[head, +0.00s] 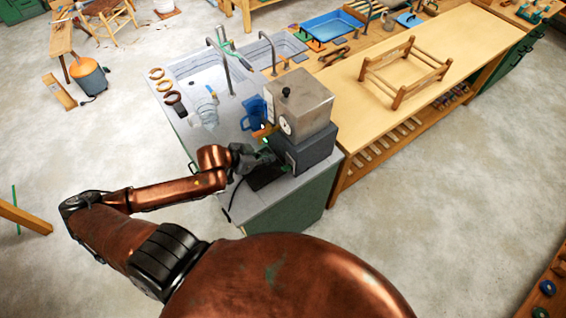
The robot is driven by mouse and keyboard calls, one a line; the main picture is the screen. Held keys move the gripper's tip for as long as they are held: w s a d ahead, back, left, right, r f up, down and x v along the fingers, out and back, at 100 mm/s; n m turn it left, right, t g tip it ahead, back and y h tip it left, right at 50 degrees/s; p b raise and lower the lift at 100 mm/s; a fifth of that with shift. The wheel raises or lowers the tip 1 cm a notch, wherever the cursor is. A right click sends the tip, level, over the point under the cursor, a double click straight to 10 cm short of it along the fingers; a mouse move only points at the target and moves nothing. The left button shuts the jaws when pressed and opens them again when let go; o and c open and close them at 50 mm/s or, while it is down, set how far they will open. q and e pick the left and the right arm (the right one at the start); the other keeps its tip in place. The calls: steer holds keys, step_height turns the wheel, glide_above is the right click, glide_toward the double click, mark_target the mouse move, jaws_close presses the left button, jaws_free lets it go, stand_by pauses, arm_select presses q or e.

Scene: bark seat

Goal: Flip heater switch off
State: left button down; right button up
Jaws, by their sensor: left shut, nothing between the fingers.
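The heater (305,100) is a metal box with a round dial, standing on a dark grey base (310,150) at the near end of the sink counter. My left gripper (262,157) is shut and empty, held at the left front of the dark base. A small green spot shows by its fingertips. The switch itself is too small or hidden behind the gripper, so I cannot tell its position or whether the fingers touch it. My right gripper is not in view.
A blue jug (254,112) and a clear jar (207,110) stand left of the heater. A sink (203,77) with taps lies behind. A wooden bench (420,75) with a chair frame (403,72) extends right. The floor around is mostly clear.

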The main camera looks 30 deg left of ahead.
arm_select(q)
steer(key=p, duration=0.1)
glide_above(282, 169)
steer(key=w, duration=0.2)
steer(key=f, duration=0.6)
steer(key=shift+s+d+f, duration=0.1)
steer(key=shift+s+d, duration=0.15)
steer(key=shift+d, duration=0.05)
steer(key=f, duration=0.1)
steer(key=s+f+p, duration=0.1)
steer(key=f, duration=0.1)
steer(key=shift+a, duration=0.15)
steer(key=shift+s+a+f, duration=0.15)
steer(key=shift+s+f, duration=0.15)
steer(key=shift+f, duration=0.25)
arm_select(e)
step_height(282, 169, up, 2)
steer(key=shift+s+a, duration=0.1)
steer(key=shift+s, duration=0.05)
